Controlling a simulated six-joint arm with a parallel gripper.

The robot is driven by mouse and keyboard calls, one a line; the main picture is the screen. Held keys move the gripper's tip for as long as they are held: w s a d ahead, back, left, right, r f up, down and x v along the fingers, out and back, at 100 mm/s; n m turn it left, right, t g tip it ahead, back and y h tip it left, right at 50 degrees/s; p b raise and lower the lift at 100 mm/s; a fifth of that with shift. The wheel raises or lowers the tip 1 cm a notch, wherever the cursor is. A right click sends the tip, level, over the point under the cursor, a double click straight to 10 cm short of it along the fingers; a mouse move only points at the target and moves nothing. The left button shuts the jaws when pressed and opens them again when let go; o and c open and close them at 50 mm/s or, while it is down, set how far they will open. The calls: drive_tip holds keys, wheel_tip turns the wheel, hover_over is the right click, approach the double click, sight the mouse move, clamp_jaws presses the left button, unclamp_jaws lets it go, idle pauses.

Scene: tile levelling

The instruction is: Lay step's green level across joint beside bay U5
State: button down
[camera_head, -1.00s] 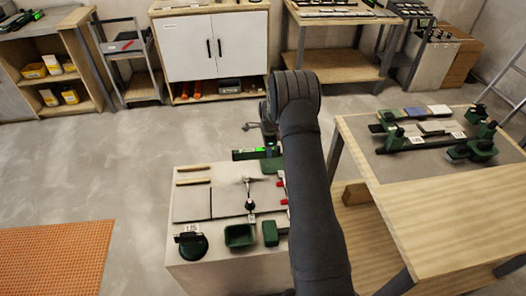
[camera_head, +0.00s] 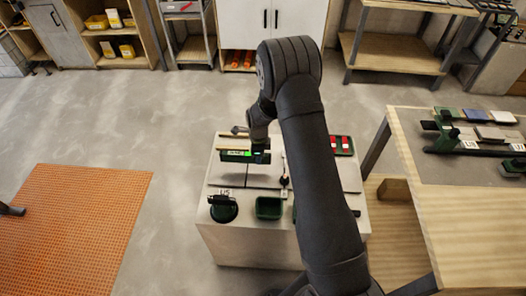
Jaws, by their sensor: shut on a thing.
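My gripper (camera_head: 262,152) is at the back left of the pale work block (camera_head: 250,240), partly hidden by its own wrist. It is shut on the green level (camera_head: 236,156), which lies crosswise in the picture and shows a lit green display. The level is over the grey tiles (camera_head: 228,173), near the joint between the left and middle tiles. I cannot tell whether it touches them. The U5 label (camera_head: 224,191) is at the front left of the tiles. My arm hides part of the right side.
A dark green round tool (camera_head: 223,208) and a green bin (camera_head: 269,208) stand along the block's front. An upright clamp-like piece (camera_head: 285,181) stands on the joint further right. A tray with red pieces (camera_head: 341,145) is behind my arm. A wooden table (camera_head: 450,215) stands right.

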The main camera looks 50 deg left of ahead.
sight(259, 171)
drive_tip(key=shift+f, duration=3.05)
drive_tip(key=shift+f, duration=0.2)
drive_tip(key=c, duration=1.2)
unclamp_jaws()
wheel_tip(259, 171, up, 17)
drive_tip(key=shift+r, duration=0.2)
drive_tip(key=shift+f, duration=0.1)
wheel_tip(259, 171, down, 17)
drive_tip(key=shift+f, duration=0.15)
